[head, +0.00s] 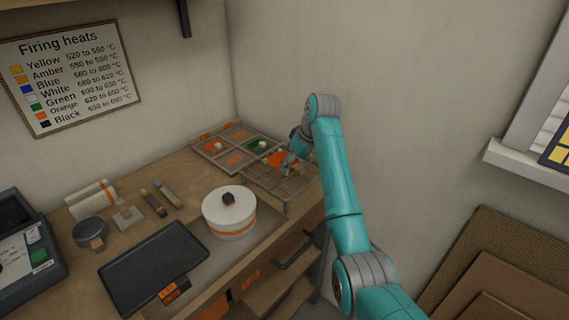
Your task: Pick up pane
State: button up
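An orange pane (275,157) shows at the back of a wire rack (262,188) on the bench, near the wall. My gripper (288,168) is low over the rack, right beside the orange pane and partly in front of it. The fingers are small and dark here, so I cannot tell whether they are open or shut, or whether they touch the pane. A divided tray (222,151) to the left of the rack has compartments with orange and green patches and small white knobs.
A white round pot (230,220) with an orange band stands in front of the rack. A black tray (150,265), a dark bowl (90,230), small tools (153,203) and a device (25,245) fill the left. Walls close off the bench behind and right.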

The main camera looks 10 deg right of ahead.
aim_at(294, 165)
jog(key=c, duration=0.5)
jog(key=shift+r, duration=0.15)
notch_tip(294, 165, up, 13)
dwell(0.6)
